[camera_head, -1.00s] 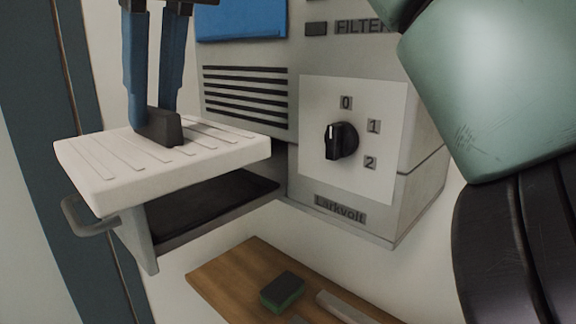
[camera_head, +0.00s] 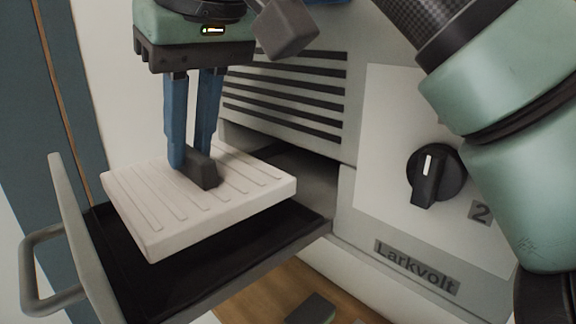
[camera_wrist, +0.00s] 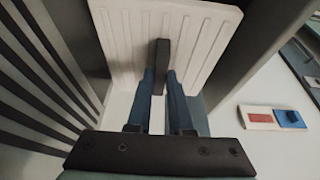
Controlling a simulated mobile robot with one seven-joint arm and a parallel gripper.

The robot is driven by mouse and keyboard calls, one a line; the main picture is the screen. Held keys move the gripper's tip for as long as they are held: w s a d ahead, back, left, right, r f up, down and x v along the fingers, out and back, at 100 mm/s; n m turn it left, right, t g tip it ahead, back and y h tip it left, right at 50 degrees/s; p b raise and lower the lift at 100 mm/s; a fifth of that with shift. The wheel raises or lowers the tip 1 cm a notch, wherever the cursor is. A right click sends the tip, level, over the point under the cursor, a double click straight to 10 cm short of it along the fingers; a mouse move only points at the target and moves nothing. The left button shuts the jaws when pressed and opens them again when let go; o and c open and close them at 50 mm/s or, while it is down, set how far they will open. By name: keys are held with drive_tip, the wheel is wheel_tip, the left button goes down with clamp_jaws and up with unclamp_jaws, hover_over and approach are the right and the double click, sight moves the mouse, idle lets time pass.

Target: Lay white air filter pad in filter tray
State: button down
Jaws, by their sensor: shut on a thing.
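The white air filter pad (camera_head: 235,205) is a ribbed slab with a dark grip tab (camera_head: 203,170) on top. My gripper (camera_head: 195,165) has its blue fingers shut on that tab from above. The pad lies roughly level over the open filter tray (camera_head: 270,243), a pulled-out drawer with a black inside and a grey front with a handle. The pad's near edge seems above the tray floor; I cannot tell if it touches the tray anywhere. In the wrist view the pad (camera_wrist: 125,45) shows beyond the fingers, with the tab between their tips.
The grey Larkvolt unit (camera_head: 300,65) with vent slots stands behind the tray. Its black knob (camera_head: 435,175) is at the right. The tray's upright front and handle (camera_head: 45,265) are at the left. A wooden surface (camera_head: 260,295) lies below.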

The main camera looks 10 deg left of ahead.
sight(197, 154)
drive_tip(key=shift+f, duration=1.95)
drive_tip(key=shift+w+a+f, duration=0.1)
drive_tip(key=shift+f, duration=0.1)
drive_tip(key=c, duration=0.8)
unclamp_jaws()
drive_tip(key=shift+r, duration=0.1)
drive_tip(key=shift+r, duration=0.3)
drive_tip(key=v, duration=1.1)
drive_tip(key=shift+r, duration=0.3)
